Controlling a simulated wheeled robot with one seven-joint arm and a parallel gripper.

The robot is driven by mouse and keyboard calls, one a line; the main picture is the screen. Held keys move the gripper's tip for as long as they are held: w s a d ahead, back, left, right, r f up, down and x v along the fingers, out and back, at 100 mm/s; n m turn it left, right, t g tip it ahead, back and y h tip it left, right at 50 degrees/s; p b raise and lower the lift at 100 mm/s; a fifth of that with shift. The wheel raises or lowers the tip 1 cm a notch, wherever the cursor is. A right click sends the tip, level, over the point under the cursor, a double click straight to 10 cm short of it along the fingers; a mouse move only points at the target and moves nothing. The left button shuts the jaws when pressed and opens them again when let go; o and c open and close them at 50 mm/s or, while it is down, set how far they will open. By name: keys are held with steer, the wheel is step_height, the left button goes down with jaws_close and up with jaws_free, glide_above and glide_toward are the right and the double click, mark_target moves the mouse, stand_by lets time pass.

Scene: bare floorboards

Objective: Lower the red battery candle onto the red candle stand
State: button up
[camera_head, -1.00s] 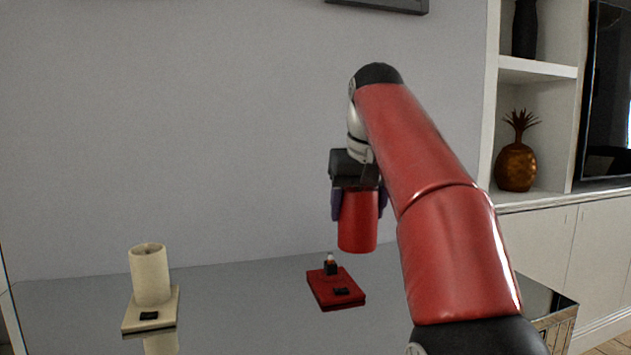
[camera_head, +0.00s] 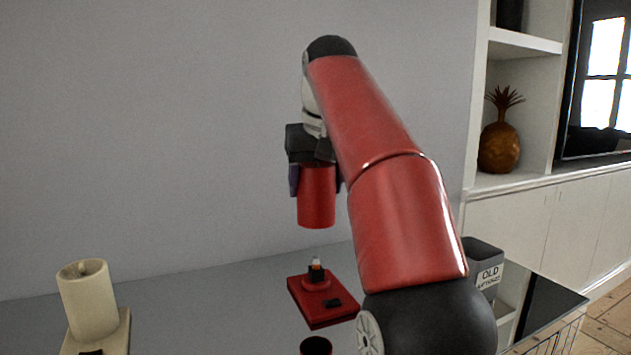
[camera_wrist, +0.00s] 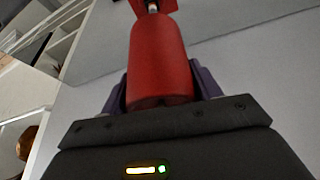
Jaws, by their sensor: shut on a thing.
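The red battery candle (camera_head: 317,200) is a plain red cylinder, upright in my gripper (camera_head: 316,182). My gripper is shut on it, with a purple finger at each side. In the wrist view the candle (camera_wrist: 160,60) fills the middle between the fingers (camera_wrist: 160,88). The red candle stand (camera_head: 320,309) is a square red base on the table with a small upright holder and a black patch. The candle hangs above the stand's holder, with a clear gap between them. In the wrist view part of the stand (camera_wrist: 165,5) shows past the candle's far end.
A cream candle (camera_head: 88,303) stands on a cream base (camera_head: 118,335) at the left. A grey bin (camera_head: 484,265) with a label reading OLD is at the right, behind my arm. A dark round object (camera_head: 316,346) is at the bottom edge. The grey tabletop (camera_head: 210,300) is clear between the stands.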

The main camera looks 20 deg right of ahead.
steer(key=b, duration=0.4)
glide_above(316, 256)
steer(key=shift+f, duration=2.45)
steer(key=shift+p, duration=0.55)
steer(key=shift+f, duration=0.1)
steer(key=shift+f+b, duration=1.95)
steer(key=shift+f, duration=0.45)
steer(key=shift+p, duration=0.5)
steer(key=shift+f+b, duration=1.05)
steer(key=shift+f, duration=0.45)
steer(key=o, duration=1.2)
